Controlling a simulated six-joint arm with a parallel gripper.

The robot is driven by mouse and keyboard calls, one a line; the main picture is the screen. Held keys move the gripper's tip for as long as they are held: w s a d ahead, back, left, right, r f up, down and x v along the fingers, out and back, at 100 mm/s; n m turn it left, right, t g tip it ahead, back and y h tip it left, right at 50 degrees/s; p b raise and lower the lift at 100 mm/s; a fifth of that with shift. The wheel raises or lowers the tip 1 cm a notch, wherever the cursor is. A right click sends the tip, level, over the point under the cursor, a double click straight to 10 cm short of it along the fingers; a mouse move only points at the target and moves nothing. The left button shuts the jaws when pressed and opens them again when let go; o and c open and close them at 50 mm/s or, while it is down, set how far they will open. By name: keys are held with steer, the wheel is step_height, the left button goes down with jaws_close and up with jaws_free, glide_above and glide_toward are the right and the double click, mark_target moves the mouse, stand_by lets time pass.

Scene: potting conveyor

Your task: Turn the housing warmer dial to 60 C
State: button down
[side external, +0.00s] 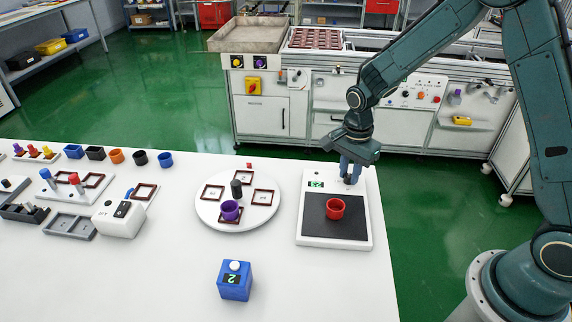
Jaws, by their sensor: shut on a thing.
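The housing warmer (307,235) is a white slab with a dark plate, at the right of the white table. A red cup-shaped housing (335,208) stands on the plate. A small green-lit display (316,184) is at the warmer's back left; its reading is too small to make out. My gripper (349,178) points down at the back of the warmer, right of the display. Its fingers are shut on the dark dial (348,181), which they mostly hide. The dial's setting cannot be read.
Left of the warmer is a round white turntable (215,217) with square frames, a purple cup (230,210) and a dark post. A blue box (235,281) with a white knob stands in front. Several coloured cups and trays fill the table's left. The front right is clear.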

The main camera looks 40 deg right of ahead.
mark_target(349, 175)
steer(key=c, duration=1.3)
jaws_free()
steer(key=shift+o, duration=0.2)
steer(key=shift+r, duration=0.1)
step_height(349, 175, up, 14)
steer(key=s+r+n+t, duration=0.2)
steer(key=s+r+n, duration=0.2)
steer(key=s+n, duration=0.4)
steer(key=s+a+r+n+t, duration=0.1)
steer(key=s+r+n+t, duration=0.2)
steer(key=s+n, duration=0.6)
steer(key=s+r, duration=0.2)
steer(key=s, duration=0.4)
steer(key=shift+s+r+t, duration=0.2)
steer(key=shift+t, duration=0.1)
